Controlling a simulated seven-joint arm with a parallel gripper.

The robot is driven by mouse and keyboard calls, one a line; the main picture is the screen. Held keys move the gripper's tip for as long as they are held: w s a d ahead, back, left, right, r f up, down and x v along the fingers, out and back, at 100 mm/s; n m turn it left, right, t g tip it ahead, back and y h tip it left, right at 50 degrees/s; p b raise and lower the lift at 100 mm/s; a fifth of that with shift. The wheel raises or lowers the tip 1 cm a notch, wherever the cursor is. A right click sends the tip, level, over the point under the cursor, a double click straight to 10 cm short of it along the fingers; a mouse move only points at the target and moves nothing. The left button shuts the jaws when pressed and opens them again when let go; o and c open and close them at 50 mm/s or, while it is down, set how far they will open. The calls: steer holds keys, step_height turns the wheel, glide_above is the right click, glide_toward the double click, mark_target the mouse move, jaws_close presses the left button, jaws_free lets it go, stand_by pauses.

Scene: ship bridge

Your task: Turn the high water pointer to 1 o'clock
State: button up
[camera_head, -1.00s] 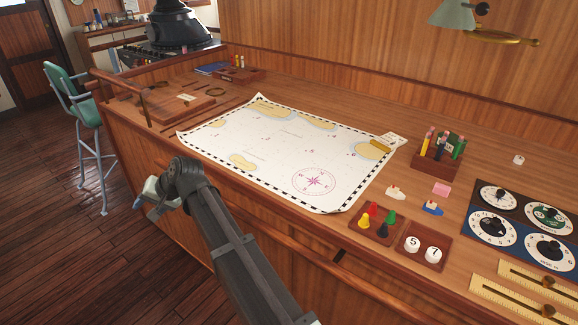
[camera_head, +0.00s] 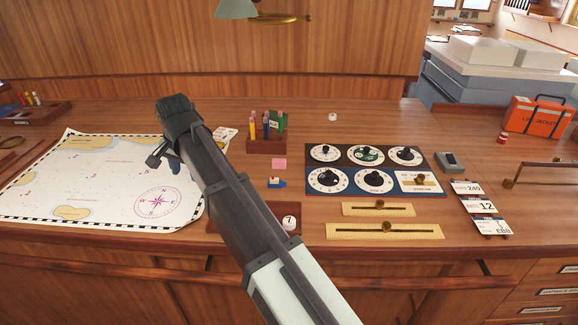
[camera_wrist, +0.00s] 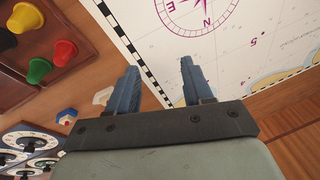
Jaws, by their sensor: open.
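A panel (camera_head: 348,167) lies flat on the desk right of centre in the head view. It carries several round white dials with dark knobs: three in the back row, two in the front row, plus a white plate with a brass pointer (camera_head: 420,181). The lettering is too small to tell which dial is the high water one. Part of the panel shows at the lower left of the wrist view (camera_wrist: 20,148). My gripper (camera_head: 157,158) is above the chart, well left of the panel. In the wrist view my gripper (camera_wrist: 160,68) is open and empty.
The chart (camera_head: 90,185) covers the desk's left. A pen box (camera_head: 266,145), pink block (camera_head: 279,164) and blue toy boat (camera_head: 277,183) stand between chart and panel. Brass sliders (camera_head: 385,231) lie in front of the panel; number cards (camera_head: 480,207) and a grey device (camera_head: 450,162) are right.

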steer(key=w+d+r+m+h, duration=0.1)
steer(key=w+d+r+m, duration=0.15)
steer(key=d, duration=0.55)
steer(key=w+d+r+m+h, duration=0.1)
steer(key=w+d+m+h, duration=0.15)
steer(key=d, duration=0.45)
steer(key=m+h, duration=0.2)
steer(key=m, duration=0.3)
glide_toward(329, 172)
steer(key=shift+g, duration=0.3)
steer(key=x, duration=0.8)
steer(key=shift+w+a, duration=0.1)
steer(key=shift+w, duration=0.15)
steer(key=shift+r, duration=0.1)
jaws_close()
